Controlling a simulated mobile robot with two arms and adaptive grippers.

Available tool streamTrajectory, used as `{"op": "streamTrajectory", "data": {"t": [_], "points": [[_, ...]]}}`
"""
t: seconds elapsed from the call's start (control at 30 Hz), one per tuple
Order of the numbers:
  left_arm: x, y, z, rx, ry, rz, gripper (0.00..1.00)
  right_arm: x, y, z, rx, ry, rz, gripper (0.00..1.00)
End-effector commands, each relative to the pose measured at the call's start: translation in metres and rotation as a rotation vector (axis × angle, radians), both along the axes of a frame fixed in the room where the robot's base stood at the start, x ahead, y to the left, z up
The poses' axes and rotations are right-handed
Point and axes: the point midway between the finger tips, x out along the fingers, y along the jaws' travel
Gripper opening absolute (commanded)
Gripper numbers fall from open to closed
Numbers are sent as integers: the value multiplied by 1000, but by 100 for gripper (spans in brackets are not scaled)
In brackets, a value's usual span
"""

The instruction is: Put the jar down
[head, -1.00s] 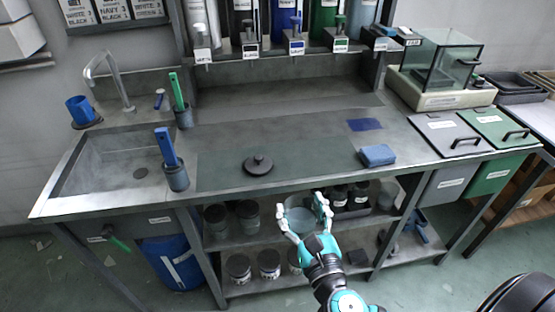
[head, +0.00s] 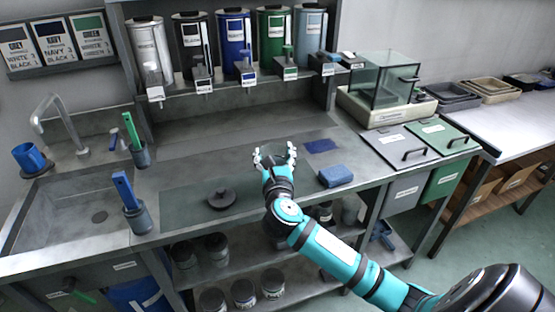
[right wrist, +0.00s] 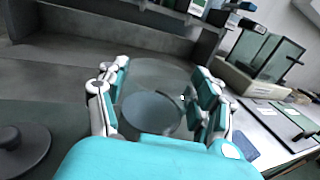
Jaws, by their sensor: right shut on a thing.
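The jar (right wrist: 151,108) is clear glass and sits between the fingers of my right gripper (right wrist: 153,97) in the right wrist view. In the head view my right gripper (head: 275,157) is over the grey worktop (head: 190,165), right of the dark round lid (head: 221,199). The jar is hard to make out there, mostly hidden by the hand. I cannot tell whether its base touches the worktop. The lid also shows at the left edge of the right wrist view (right wrist: 20,148). My left gripper is not in view.
A blue sponge (head: 335,176) and a flat blue cloth (head: 320,146) lie right of the hand. The sink (head: 80,205) and a brush holder (head: 138,217) are at left. Dispensers (head: 237,45) stand at the back. Worktop left of the hand is clear around the lid.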

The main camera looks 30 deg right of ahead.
Motion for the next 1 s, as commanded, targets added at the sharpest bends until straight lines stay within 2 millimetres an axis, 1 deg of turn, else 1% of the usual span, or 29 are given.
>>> {"op": "streamTrajectory", "data": {"t": [0.03, 0.1, 0.23, 0.37, 0.5, 0.57, 0.9, 0.93, 1.0], "points": [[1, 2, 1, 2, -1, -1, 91, 5, -9, 1, -2, -2, -2, 10], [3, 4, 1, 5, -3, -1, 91, 11, -18, 0, -2, -2, -1, 10], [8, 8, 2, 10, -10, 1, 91, 16, -26, -1, -1, -3, 1, 10], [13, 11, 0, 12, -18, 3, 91, 16, -27, -11, 1, -2, 1, 10], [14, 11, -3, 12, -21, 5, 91, 16, -27, -31, 0, 1, 0, 10], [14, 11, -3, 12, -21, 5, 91, 16, -27, -37, 0, 0, 1, 10], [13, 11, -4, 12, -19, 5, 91, 16, -26, -40, -1, -2, 1, 10], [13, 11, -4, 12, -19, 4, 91, 16, -26, -41, 0, 1, 1, 68], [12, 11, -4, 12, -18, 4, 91, 16, -26, -41, 0, 1, 1, 77]]}}
